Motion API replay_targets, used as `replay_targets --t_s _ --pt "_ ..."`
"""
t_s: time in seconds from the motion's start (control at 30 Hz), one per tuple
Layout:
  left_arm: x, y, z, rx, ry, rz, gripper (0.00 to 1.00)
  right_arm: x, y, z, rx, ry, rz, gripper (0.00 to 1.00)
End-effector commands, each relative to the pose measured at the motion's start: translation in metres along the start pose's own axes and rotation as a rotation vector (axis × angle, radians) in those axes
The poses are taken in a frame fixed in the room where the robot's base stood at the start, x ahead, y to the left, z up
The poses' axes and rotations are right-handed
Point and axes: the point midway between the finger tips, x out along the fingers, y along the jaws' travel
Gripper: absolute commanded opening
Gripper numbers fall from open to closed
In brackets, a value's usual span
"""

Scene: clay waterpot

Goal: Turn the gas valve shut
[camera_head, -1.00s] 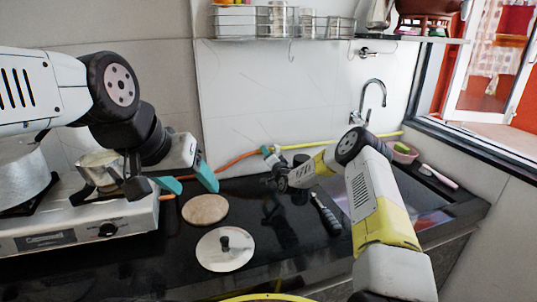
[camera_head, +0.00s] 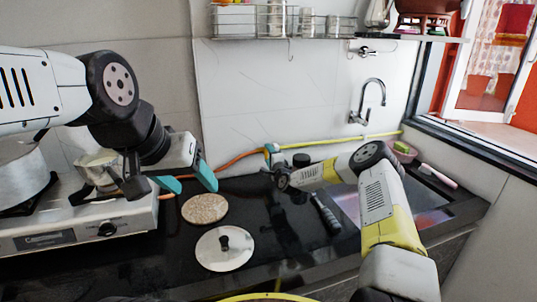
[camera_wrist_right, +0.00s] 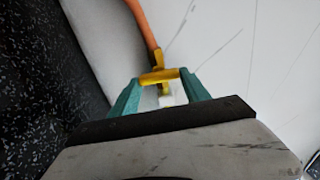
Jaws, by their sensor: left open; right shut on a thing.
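The gas valve (camera_wrist_right: 159,75) is a small yellow fitting at the end of an orange hose, against the white wall. In the right wrist view its yellow handle lies crosswise between the teal fingers of my right gripper (camera_wrist_right: 162,88), which is shut on it. In the head view my right gripper (camera_head: 271,152) is at the wall where the orange and yellow hoses meet, and it mostly hides the valve. My left gripper (camera_head: 190,181) is open and empty, above the counter beside the stove.
A gas stove (camera_head: 80,232) with pots stands at the left. A round brown board (camera_head: 205,208) and a metal lid (camera_head: 224,248) lie on the black counter (camera_head: 280,225). A black-handled tool (camera_head: 326,214) lies near the sink. A faucet (camera_head: 368,98) is on the wall.

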Motion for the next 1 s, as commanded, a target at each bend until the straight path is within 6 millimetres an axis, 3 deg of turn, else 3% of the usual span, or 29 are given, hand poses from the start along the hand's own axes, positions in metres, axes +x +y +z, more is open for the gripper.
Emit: replay_targets --t_s 0.03,0.47,0.5,0.6,1.0 --pt "0.0 0.0 0.0 0.0 0.0 0.0 0.6 0.001 -0.0039 0.0101 0.007 -0.015 -0.005 0.14" --pt "0.0 0.0 0.0 0.0 0.0 0.0 0.6 0.0008 -0.0047 0.0108 0.015 -0.016 -0.007 0.14" --pt "0.0 0.0 0.0 0.0 0.0 0.0 0.6 0.0008 -0.0048 0.0108 0.015 -0.016 -0.007 0.6" --pt "0.0 0.0 0.0 0.0 0.0 0.0 0.6 0.0008 -0.0041 0.009 0.014 -0.013 -0.006 0.76" --pt "0.0 0.0 0.0 0.0 0.0 0.0 0.6 -0.0052 -0.0011 0.0026 0.013 -0.005 -0.002 0.76"
